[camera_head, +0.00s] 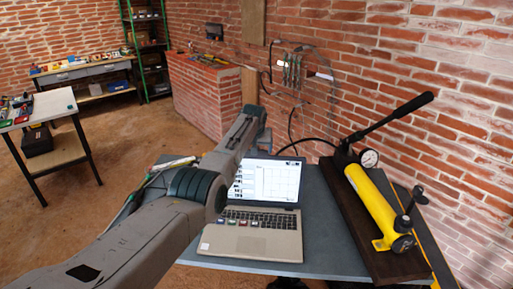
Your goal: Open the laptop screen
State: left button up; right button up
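The laptop (262,238) stands on the grey table with its screen (275,184) raised and lit, showing a white page with a chart. Its keyboard faces the front, and several small coloured stickers lie along the palm rest. My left arm comes in from the lower left and crosses in front of the screen's left part. Its far end (262,140) is above the screen's top edge. The fingers cannot be made out there, so I cannot tell whether the gripper is open or touches the screen. My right gripper is not in view.
A yellow hand pump (372,207) with a gauge and long black handle stands on a dark board right of the laptop. The table (325,240) has a narrow clear strip between them. A brick wall (420,120) rises behind. Workbenches stand farther left.

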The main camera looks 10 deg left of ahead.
pick_arm(q)
jog(key=shift+r, duration=0.1)
jog(key=o, duration=1.3)
jog(key=shift+r, duration=0.1)
jog(key=b+v, duration=0.2)
jog(key=v, duration=0.8)
jog(key=shift+s+r, duration=0.2)
jog(key=shift+r, duration=0.05)
jog(key=shift+f, duration=0.1)
